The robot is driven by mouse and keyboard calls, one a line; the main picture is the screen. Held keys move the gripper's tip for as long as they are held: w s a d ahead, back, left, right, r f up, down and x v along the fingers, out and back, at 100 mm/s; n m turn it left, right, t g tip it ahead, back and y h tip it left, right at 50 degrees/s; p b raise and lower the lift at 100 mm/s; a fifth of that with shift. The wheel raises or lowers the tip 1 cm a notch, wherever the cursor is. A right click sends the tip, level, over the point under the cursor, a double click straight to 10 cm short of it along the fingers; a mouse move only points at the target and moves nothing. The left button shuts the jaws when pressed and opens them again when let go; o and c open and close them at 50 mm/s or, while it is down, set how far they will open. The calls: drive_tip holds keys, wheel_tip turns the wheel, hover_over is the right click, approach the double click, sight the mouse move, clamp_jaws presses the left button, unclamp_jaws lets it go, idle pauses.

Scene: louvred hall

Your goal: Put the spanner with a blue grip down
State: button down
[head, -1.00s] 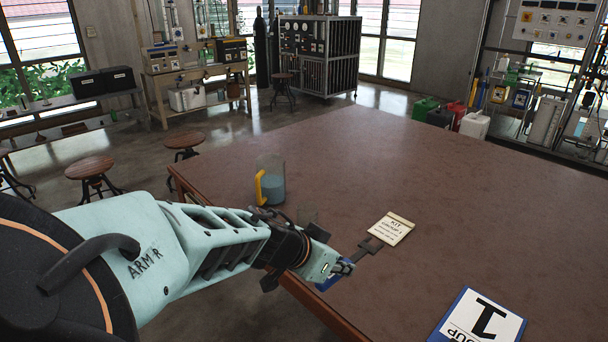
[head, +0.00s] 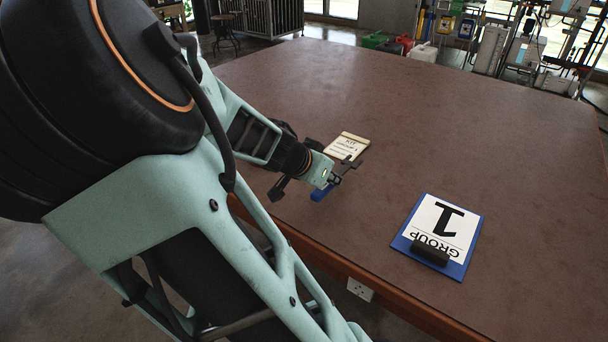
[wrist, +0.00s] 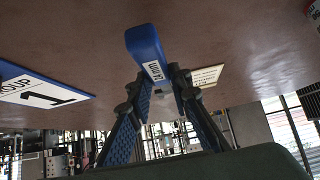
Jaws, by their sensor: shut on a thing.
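The spanner's blue grip (head: 321,191) shows at my gripper (head: 337,178), low over the near-left part of the brown table (head: 400,110). Dark metal sticks out beyond the fingers, but I cannot tell which of it is spanner and which is finger. In the wrist view the blue grip (wrist: 146,42), with a white label, stands out ahead of my gripper (wrist: 162,82). The fingers are shut on the spanner. I cannot tell whether it touches the tabletop.
A cream kit card (head: 347,146) lies just beyond my gripper. A blue clipboard (head: 402,244) with a "GROUP 1" sheet lies to its right. The table's middle and far right are bare. Jerrycans (head: 422,52) stand beyond the far edge.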

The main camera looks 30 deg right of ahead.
sight(330, 198)
drive_tip(key=shift+w+d+f, duration=0.1)
drive_tip(key=shift+d+f, duration=0.3)
drive_tip(key=shift+f, duration=0.1)
drive_tip(key=shift+f+b, duration=0.9)
drive_tip(key=shift+f, duration=0.55)
drive_tip(key=shift+f, duration=0.2)
drive_tip(key=c, duration=1.8)
unclamp_jaws()
drive_tip(key=shift+o, duration=0.2)
drive_tip(key=shift+r, duration=0.15)
